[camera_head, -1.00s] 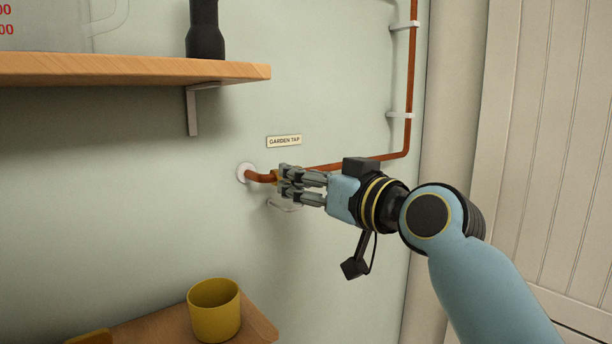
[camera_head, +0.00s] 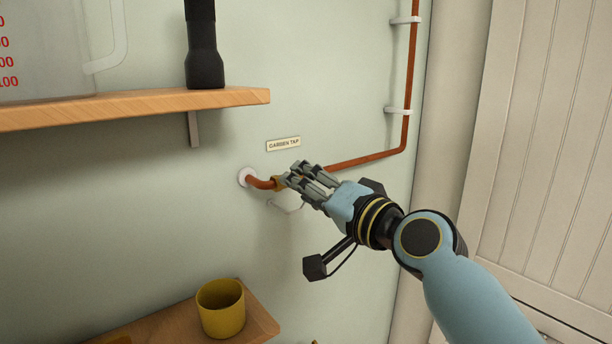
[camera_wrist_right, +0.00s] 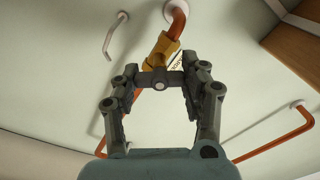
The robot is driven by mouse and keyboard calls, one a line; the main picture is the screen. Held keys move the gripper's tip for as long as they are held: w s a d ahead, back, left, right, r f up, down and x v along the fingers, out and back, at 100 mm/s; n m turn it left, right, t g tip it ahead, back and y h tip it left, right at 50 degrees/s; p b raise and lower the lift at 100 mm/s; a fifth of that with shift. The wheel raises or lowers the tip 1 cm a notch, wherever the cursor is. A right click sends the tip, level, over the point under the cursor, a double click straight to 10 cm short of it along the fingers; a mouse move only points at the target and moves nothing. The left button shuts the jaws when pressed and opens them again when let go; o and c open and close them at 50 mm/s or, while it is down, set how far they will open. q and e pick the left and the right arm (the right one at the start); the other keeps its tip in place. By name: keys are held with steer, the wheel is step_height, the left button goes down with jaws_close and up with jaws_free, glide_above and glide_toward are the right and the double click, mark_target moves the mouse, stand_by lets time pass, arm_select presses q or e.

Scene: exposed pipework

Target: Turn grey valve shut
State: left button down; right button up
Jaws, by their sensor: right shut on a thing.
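The grey valve's handle (camera_wrist_right: 158,79) is a short grey crossbar with a round hub, on a brass body (camera_wrist_right: 164,50) in the copper pipe. My right gripper (camera_head: 292,177) is at the valve below the GARDEN TAP label (camera_head: 284,144). In the wrist view the right gripper (camera_wrist_right: 161,80) is shut on the handle, one finger at each end. In the head view the fingers hide the handle and only a bit of the brass body (camera_head: 278,183) shows. My left gripper is not in view.
The copper pipe (camera_head: 365,159) runs along the wall and up through clips. A white hook (camera_head: 286,209) is just below the valve. A wooden shelf (camera_head: 130,107) holds a black torch (camera_head: 204,50) and a jug (camera_head: 50,55). A yellow mug (camera_head: 221,307) stands on a lower shelf.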

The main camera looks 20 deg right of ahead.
steer(key=m+p, duration=0.1)
steer(key=m, duration=0.2)
steer(key=shift+m+p, duration=0.3)
steer(key=shift+p, duration=0.1)
steer(key=shift+f+m+p, duration=0.1)
steer(key=shift+m+p, duration=0.6)
steer(key=shift+m, duration=0.7)
steer(key=o, duration=1.2)
steer(key=shift+d, duration=0.1)
steer(key=v, duration=1.2)
